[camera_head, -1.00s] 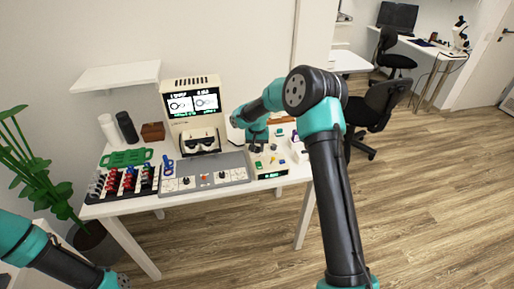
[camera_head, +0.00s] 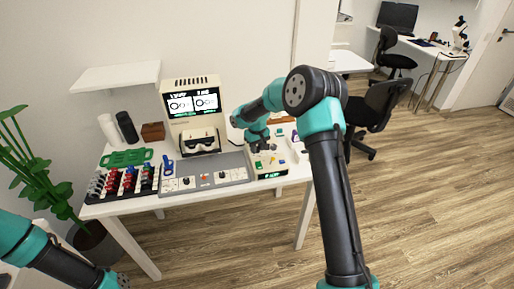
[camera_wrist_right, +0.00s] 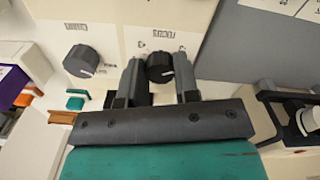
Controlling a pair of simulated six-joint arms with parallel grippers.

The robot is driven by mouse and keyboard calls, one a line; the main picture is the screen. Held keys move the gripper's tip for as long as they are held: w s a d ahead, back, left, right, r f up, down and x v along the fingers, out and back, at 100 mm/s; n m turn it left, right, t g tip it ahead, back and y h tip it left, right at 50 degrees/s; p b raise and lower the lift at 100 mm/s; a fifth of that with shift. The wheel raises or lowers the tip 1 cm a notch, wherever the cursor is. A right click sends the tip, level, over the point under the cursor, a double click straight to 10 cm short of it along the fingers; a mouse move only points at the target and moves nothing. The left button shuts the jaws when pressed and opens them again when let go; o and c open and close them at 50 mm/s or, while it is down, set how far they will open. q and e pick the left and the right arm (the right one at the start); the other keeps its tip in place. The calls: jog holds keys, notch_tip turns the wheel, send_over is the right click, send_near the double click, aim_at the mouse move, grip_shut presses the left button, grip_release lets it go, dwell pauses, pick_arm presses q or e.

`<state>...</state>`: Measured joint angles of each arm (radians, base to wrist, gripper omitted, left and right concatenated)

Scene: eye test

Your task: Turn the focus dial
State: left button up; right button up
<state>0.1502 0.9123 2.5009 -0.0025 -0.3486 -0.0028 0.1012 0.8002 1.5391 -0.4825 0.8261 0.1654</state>
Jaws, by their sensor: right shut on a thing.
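The focus dial (camera_wrist_right: 159,68) is a black ridged knob with a white mark, on a pale panel with "FOCUS" printed beside it in the right wrist view. My right gripper (camera_wrist_right: 159,76) has one finger on each side of the dial and is shut on it. In the head view my right gripper (camera_head: 261,147) is over the small cream control box (camera_head: 272,175) at the table's right, and the dial cannot be made out there. My left arm shows at the lower left, but its gripper is out of view.
Another black knob (camera_wrist_right: 82,61) sits beside the dial. The eye-test machine (camera_head: 192,122) with a lit screen stands behind a grey panel (camera_head: 220,162). A rack of coloured pieces (camera_head: 125,182) and a green tray (camera_head: 126,157) are at the left.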

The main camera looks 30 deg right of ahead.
jog(key=shift+n, duration=1.3)
jog(key=o, duration=0.9)
jog(key=shift+o, duration=0.2)
notch_tip(320, 180, up, 18)
jog(key=shift+f, duration=0.25)
